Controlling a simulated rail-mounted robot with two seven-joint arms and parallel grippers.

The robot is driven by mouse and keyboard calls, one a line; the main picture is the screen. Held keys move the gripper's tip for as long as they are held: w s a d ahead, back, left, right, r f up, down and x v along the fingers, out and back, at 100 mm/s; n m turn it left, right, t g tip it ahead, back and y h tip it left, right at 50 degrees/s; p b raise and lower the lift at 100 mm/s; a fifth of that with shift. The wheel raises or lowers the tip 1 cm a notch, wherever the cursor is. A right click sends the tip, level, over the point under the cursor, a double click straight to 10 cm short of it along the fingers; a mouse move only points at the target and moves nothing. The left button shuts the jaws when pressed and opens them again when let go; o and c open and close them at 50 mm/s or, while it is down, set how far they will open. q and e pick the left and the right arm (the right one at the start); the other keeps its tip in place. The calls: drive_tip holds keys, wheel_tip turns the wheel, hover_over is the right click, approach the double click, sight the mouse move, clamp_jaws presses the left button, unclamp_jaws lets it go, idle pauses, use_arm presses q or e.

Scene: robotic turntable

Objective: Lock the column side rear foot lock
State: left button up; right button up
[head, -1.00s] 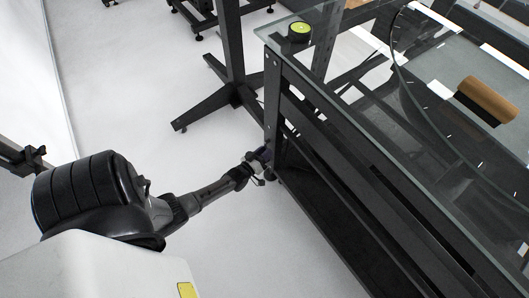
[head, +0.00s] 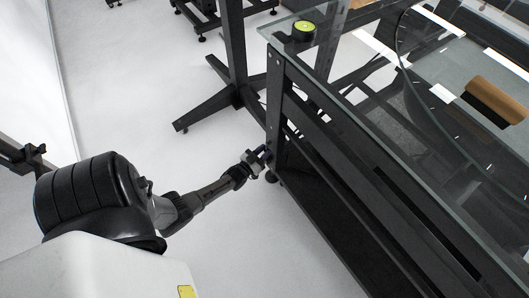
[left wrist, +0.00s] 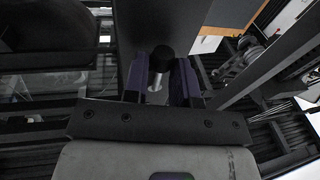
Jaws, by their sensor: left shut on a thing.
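The foot lock is at the lower end of the dark frame (head: 277,110) at the table's near-left corner. In the head view my left gripper (head: 264,154) reaches in from the left to this leg, just above the foot (head: 272,179). The lock itself is too small to make out there. In the left wrist view a black round-ended lock handle (left wrist: 161,57) with a silver stem stands between the purple fingers of my left gripper (left wrist: 160,76). The gripper is shut on it. My right gripper is not in view.
A glass top (head: 345,85) overhangs the dark frame, with a round green-topped black item (head: 304,31) at its corner. A black stand with splayed feet (head: 205,108) is on the floor behind the gripper.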

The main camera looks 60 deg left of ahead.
use_arm(q)
drive_tip(key=o, duration=0.8)
drive_tip(key=shift+o, duration=0.2)
drive_tip(key=shift+s, duration=0.2)
drive_tip(key=p+v, duration=0.4)
drive_tip(key=v, duration=0.9)
drive_tip(key=shift+s, duration=0.25)
